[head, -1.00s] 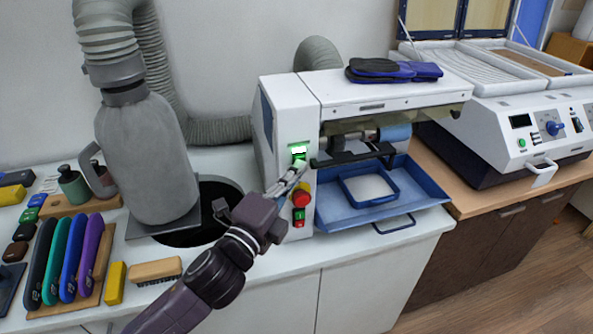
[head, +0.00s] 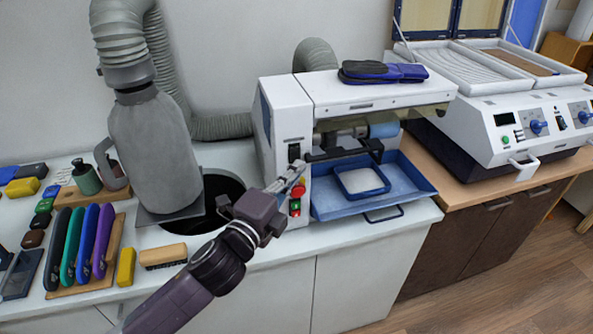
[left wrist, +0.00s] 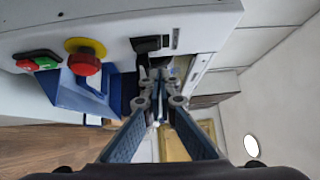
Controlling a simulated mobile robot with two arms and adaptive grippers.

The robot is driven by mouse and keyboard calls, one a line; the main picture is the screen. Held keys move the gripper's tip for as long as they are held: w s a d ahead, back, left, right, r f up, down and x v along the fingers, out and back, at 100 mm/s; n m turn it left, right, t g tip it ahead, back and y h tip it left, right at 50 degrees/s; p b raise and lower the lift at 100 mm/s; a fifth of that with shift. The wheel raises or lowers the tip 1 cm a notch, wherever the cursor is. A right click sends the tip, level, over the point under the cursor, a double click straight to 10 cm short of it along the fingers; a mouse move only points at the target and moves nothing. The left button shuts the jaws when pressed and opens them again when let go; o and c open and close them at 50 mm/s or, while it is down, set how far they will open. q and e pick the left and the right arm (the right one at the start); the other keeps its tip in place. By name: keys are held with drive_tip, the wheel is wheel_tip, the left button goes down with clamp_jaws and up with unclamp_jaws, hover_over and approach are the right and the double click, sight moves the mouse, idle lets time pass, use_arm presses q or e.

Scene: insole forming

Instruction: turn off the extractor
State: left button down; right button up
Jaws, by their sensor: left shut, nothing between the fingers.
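The white grinding machine (head: 284,110) stands on the counter, with a dark rocker switch (head: 294,152) on its narrow front panel. The switch shows no light; it also appears black in the left wrist view (left wrist: 150,44). The grey extractor hood and hose (head: 150,150) stand left of the machine. My left gripper (head: 299,168) is shut and empty, its tips just below the switch in the head view. In the left wrist view its tips (left wrist: 158,75) are close to the switch; I cannot tell whether they touch. My right gripper is not in view.
Below the switch are a red knob on a yellow base (left wrist: 85,60) and red and green buttons (left wrist: 38,60). A blue tray (head: 410,178) sticks out on the right. Tools and brushes lie on the counter at left.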

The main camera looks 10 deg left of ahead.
use_arm(q)
drive_tip(key=b+v, duration=0.3)
drive_tip(key=v, duration=0.7)
drive_tip(key=shift+r, duration=0.55)
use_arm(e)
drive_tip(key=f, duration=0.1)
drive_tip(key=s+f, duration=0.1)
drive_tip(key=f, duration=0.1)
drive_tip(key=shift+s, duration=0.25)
use_arm(q)
drive_tip(key=shift+s+f, duration=0.1)
drive_tip(key=shift+s, duration=0.05)
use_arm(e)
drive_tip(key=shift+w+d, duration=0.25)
